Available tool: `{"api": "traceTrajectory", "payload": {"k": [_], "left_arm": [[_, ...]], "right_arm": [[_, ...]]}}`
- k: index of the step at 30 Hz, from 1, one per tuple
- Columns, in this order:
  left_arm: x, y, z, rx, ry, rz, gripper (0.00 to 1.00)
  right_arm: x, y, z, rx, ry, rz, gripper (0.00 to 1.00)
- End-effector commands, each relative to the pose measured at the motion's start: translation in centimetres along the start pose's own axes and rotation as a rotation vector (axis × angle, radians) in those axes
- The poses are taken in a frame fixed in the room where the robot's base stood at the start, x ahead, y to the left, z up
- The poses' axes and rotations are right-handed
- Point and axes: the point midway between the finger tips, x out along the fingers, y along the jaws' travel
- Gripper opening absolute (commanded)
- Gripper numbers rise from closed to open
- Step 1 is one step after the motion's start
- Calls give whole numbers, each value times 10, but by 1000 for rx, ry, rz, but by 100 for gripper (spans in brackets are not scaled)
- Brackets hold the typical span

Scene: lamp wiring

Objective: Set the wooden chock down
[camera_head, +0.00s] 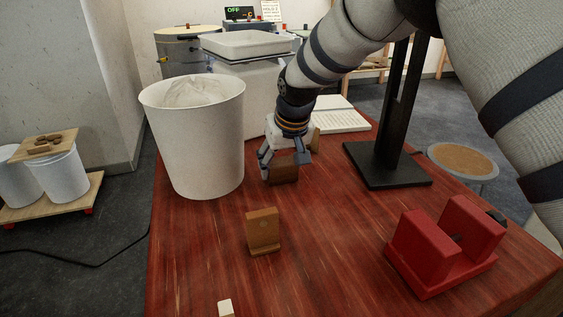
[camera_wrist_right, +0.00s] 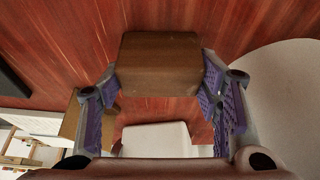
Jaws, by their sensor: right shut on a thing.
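My right gripper (camera_head: 284,167) is shut on a brown wooden chock (camera_head: 283,176) just right of the white bucket. In the right wrist view the chock (camera_wrist_right: 160,65) sits between the two purple-padded fingers, with the red-brown tabletop behind it. The chock is at or very near the tabletop (camera_head: 330,245); I cannot tell whether it touches. My left gripper is not in view.
The white bucket (camera_head: 195,140) stands close left of the gripper. A stepped wooden block (camera_head: 263,230) stands nearer the front. A black stand (camera_head: 388,170) and a red cradle (camera_head: 445,245) are to the right. A small white block (camera_head: 225,308) lies in front. The middle is clear.

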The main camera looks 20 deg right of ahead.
Motion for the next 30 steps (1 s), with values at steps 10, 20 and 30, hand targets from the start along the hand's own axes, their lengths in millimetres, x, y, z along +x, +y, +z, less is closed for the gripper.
{"api": "traceTrajectory", "payload": {"k": [10, 20, 30], "left_arm": [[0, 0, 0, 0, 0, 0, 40], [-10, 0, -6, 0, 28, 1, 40], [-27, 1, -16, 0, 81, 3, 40]], "right_arm": [[3, 0, 1, 0, -1, 0, 78], [-37, 0, -3, 0, 10, -1, 78], [-115, 0, -2, -1, 5, 0, 78]]}}
